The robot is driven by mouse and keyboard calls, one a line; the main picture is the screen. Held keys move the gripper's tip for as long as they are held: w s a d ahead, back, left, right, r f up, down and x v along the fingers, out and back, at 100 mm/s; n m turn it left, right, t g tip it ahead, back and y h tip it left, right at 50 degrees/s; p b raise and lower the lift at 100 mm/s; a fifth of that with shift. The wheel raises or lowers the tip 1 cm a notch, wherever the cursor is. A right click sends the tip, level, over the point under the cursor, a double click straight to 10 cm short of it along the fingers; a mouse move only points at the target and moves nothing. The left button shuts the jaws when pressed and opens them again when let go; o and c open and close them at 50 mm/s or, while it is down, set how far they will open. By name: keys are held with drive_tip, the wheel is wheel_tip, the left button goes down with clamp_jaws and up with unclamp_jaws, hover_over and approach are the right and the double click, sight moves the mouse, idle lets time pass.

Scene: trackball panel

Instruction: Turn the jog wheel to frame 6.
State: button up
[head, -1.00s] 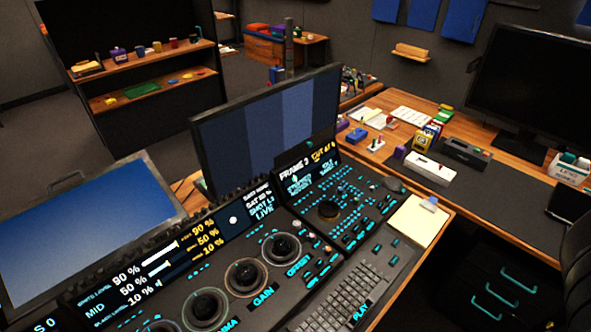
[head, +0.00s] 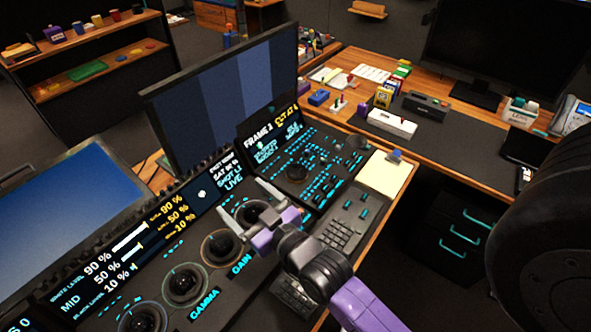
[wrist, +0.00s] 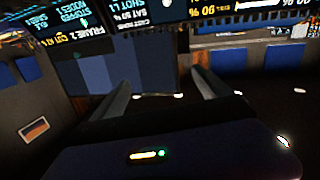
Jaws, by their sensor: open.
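The jog wheel (head: 297,171) is a dark round knob on the right-hand part of the console, among small cyan-lit keys. My gripper (head: 250,203) is open and empty, above the trackball section, left of and nearer than the jog wheel. In the wrist view, my gripper (wrist: 163,92) shows two spread fingers with nothing between them. The frame display (wrist: 88,37) appears upside down there; the jog wheel is not discernible.
Trackballs (head: 220,248) with rings line the console under my gripper. A keyboard (head: 340,232) lies to the right, a yellow notepad (head: 386,174) beyond it. A monitor (head: 225,100) stands behind the console. A white box (head: 391,123) sits on the side desk.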

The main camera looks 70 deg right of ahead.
drive_tip(key=w+d+f+n+g+y, duration=0.1)
drive_tip(key=w+d+n+g, duration=0.4)
drive_tip(key=d, duration=1)
drive_tip(key=w+d+f+n+g, duration=0.1)
drive_tip(key=w+d+f+g, duration=0.35)
drive_tip(key=d, duration=1.05)
drive_tip(key=n+g+y, duration=0.6)
drive_tip(key=n, duration=0.3)
hover_over(296, 171)
wheel_tip(296, 171, down, 3)
drive_tip(key=shift+r, duration=0.1)
drive_tip(key=shift+a, duration=0.1)
drive_tip(key=shift+f, duration=3.95)
